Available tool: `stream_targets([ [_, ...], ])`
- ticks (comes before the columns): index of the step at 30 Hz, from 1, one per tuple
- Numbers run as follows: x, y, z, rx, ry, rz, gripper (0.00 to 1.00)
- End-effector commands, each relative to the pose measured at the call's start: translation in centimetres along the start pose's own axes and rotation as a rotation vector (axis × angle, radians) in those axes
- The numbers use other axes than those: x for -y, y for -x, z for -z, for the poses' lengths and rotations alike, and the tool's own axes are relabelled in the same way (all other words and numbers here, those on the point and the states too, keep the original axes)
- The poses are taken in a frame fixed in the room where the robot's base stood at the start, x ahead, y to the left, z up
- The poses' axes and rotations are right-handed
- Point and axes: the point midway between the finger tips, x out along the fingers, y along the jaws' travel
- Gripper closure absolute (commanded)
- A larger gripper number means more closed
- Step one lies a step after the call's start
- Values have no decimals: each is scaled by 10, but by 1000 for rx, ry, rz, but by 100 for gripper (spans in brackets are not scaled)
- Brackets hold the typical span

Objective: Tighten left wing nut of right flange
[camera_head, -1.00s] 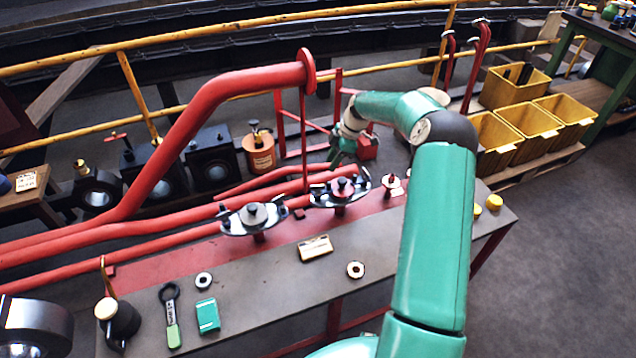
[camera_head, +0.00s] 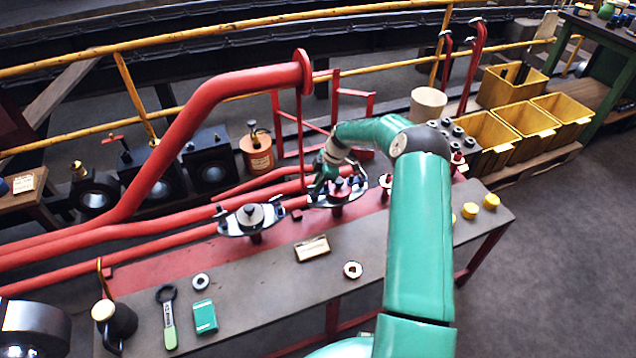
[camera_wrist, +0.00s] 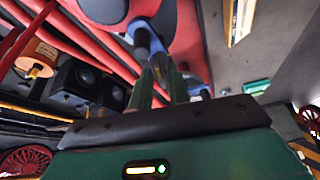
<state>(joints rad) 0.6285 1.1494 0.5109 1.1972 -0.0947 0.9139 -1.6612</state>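The right flange (camera_head: 340,198) stands on the red strip of the bench, with a dark knob on top and wing nuts at its sides. Its left wing nut is partly hidden by my gripper in the head view. In the wrist view a blue-grey wing of the nut (camera_wrist: 144,38) points down toward my fingertips. My gripper (camera_wrist: 160,70) is at the left, far side of this flange, its two green fingers apart with a narrow gap. The wing's end lies at or between the fingertips; contact cannot be told. The left flange (camera_head: 250,219) stands to the left, clear of me.
Red pipes (camera_head: 150,235) run behind the flanges. On the bench lie a wrench (camera_head: 168,318), a green box (camera_head: 204,317), a small tan box (camera_head: 312,248) and a ring (camera_head: 352,270). Yellow bins (camera_head: 530,120) stand at right. The bench front is mostly clear.

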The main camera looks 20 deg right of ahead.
Motion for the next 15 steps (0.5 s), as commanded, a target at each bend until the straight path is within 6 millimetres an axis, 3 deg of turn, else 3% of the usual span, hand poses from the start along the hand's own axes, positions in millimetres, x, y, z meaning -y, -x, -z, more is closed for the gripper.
stream_targets([
  [3, 0, 0, 0, 0, 0, 0, 100],
  [15, 1, 0, 0, -1, -33, -13, 100],
])
